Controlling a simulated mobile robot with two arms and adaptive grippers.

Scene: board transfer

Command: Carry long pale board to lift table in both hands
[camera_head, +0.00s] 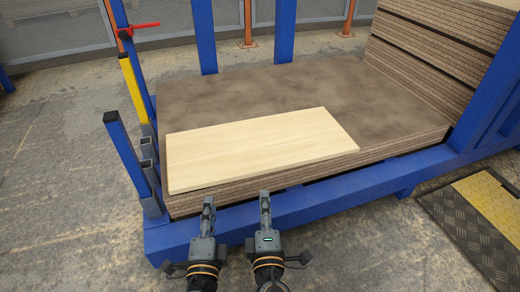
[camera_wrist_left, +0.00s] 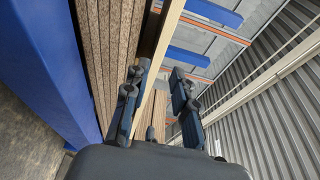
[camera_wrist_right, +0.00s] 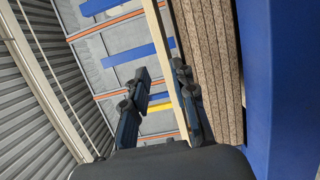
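The long pale board (camera_head: 255,145) lies flat on a stack of brown boards (camera_head: 400,125), along its front left part. My left gripper (camera_head: 208,205) and right gripper (camera_head: 265,203) are side by side in front of its near edge, apart from it in the head view. In the left wrist view the left gripper (camera_wrist_left: 158,95) is open, and the board's pale edge (camera_wrist_left: 166,35) runs between the lines of its fingers. In the right wrist view the right gripper (camera_wrist_right: 160,90) is open too, with the pale edge (camera_wrist_right: 156,25) nearer its right finger. I cannot single out the lift table.
A blue frame (camera_head: 340,190) surrounds the stack, with posts at the left (camera_head: 125,150) and back. A taller brown stack (camera_head: 440,45) stands at the back right. A yellow-edged black plate (camera_head: 480,220) lies at the right. The floor at the left is clear.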

